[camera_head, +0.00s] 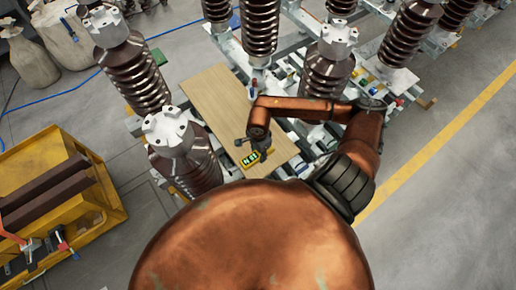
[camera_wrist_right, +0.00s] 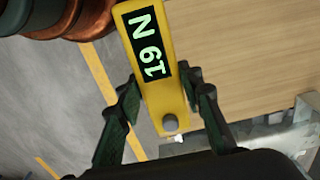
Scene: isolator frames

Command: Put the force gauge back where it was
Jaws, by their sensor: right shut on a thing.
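The force gauge (camera_head: 250,158) is yellow with a dark display. In the right wrist view the gauge (camera_wrist_right: 168,95) reads "19 N" in green and has a round grey knob near its lower end. My right gripper (camera_head: 258,150) is shut on it, with one dark finger on each side of its body in the wrist view. The gauge is over or on the near part of a wooden board (camera_head: 212,100); I cannot tell whether it touches the board. My left gripper is out of view.
Brown ribbed insulators stand close around the board, one near its left side (camera_head: 185,150) and one to its right (camera_head: 328,65). A yellow crate (camera_head: 105,205) with dark bars stands at the left. The board's middle is clear.

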